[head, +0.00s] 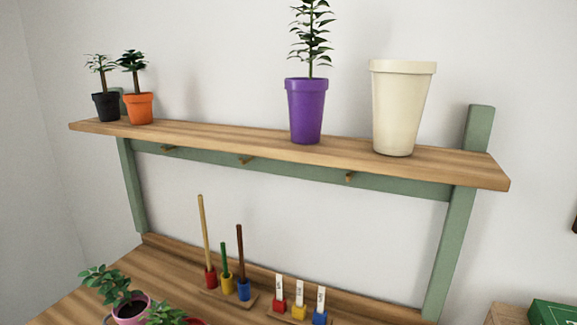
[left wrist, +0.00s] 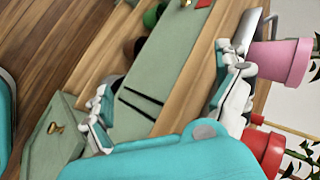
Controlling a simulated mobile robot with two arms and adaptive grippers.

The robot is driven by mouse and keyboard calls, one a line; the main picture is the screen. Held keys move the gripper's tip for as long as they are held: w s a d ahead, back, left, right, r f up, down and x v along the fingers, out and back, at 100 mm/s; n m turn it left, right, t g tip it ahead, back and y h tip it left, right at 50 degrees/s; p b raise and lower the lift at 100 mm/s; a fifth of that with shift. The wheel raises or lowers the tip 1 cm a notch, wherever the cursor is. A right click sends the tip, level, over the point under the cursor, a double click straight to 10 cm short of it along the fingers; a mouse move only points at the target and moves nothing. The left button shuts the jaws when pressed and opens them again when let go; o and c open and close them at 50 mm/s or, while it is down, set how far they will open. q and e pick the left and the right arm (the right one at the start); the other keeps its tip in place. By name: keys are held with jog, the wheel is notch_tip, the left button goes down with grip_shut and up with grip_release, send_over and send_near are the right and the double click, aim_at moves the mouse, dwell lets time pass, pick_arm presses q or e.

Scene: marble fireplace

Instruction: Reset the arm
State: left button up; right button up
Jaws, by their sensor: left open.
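My left gripper (left wrist: 165,72) shows in the left wrist view with its two white-and-grey fingers spread wide apart. Nothing is held between them. Behind the gap is a green panel (left wrist: 172,60) with two dark stripes across it. A pink pot (left wrist: 285,62) and a red pot (left wrist: 264,148) with plants stand just beyond the right finger; I cannot tell whether the finger touches them. Neither gripper shows in the head view, and my right gripper is in no view.
A wooden shelf (head: 240,140) holds black (head: 106,106), orange (head: 139,107), purple (head: 306,110) and cream (head: 401,110) pots. Below are a peg stand (head: 228,298), labelled markers (head: 299,312) and a pink potted plant (head: 131,310). A green drawer (left wrist: 52,140) with a brass knob shows in the wrist view.

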pick_arm(q)
jog(key=s+d+f+n+g+h, duration=0.1)
jog(key=s+d+n+g+h, duration=0.35)
jog(key=s+d+n, duration=0.6)
notch_tip(320, 180, down, 24)
jog(key=s+a+m+p, duration=0.1)
jog(key=s+m+p, duration=0.1)
jog(key=s+m, duration=0.1)
jog(key=s+a+f+g+p, duration=0.1)
jog(key=s+a+f, duration=0.2)
jog(key=s+f, duration=1.2)
jog(key=shift+s+a+f+g+h, duration=0.2)
jog(key=shift+s+g+h, duration=0.15)
jog(key=shift+s, duration=0.65)
